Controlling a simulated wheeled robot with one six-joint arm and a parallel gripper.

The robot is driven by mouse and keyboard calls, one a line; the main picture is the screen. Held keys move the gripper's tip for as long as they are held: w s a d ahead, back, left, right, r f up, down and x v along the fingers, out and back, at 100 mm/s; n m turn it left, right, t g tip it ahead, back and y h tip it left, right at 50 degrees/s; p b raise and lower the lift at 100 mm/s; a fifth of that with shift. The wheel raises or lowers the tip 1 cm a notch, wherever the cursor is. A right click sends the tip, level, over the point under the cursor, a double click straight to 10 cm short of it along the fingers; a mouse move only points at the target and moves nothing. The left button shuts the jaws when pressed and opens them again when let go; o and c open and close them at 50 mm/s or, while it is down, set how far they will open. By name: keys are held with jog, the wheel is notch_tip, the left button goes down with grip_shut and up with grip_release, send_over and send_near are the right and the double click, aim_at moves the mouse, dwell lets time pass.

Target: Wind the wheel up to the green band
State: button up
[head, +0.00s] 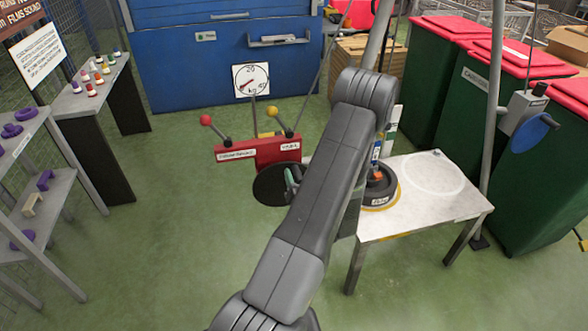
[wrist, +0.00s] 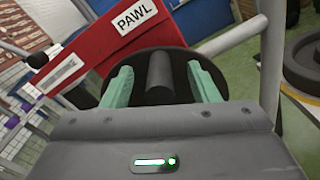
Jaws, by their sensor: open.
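The wheel is a dark round disc (head: 270,186) on the front of a red housing (head: 279,150). In the wrist view its dark disc (wrist: 178,94) carries a stubby cylindrical handle (wrist: 160,72). My gripper (wrist: 161,82) is open, with one teal finger on each side of the handle and gaps showing between. In the head view my arm hides part of the wheel and most of my gripper (head: 292,180). A round white dial (head: 251,80) stands behind the housing, its red needle pointing lower left. I cannot make out a green band.
Two levers, red-knobbed (head: 206,120) and yellow-knobbed (head: 272,111), stand on the housing. A white table (head: 425,205) with a dark round weight (head: 380,188) stands to the right. Shelves (head: 45,190) are at left, green bins (head: 500,100) at right. Floor in front is open.

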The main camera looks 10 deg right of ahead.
jog(key=shift+c, duration=0.4)
grip_shut()
jog(key=d+f+m, duration=0.1)
jog(key=d+m, duration=0.1)
jog(key=m, duration=0.1)
jog(key=shift+f+m, duration=0.3)
jog(key=shift+f, duration=0.05)
jog(key=shift+d, duration=0.1)
jog(key=shift+d+f+m+b, duration=0.35)
jog(key=shift+f+m, duration=0.3)
jog(key=shift+m, duration=0.25)
jog(key=shift+d+f+m+b, duration=0.2)
jog(key=shift+d+f+m, duration=0.35)
jog(key=shift+m, duration=0.35)
jog(key=shift+a, duration=0.1)
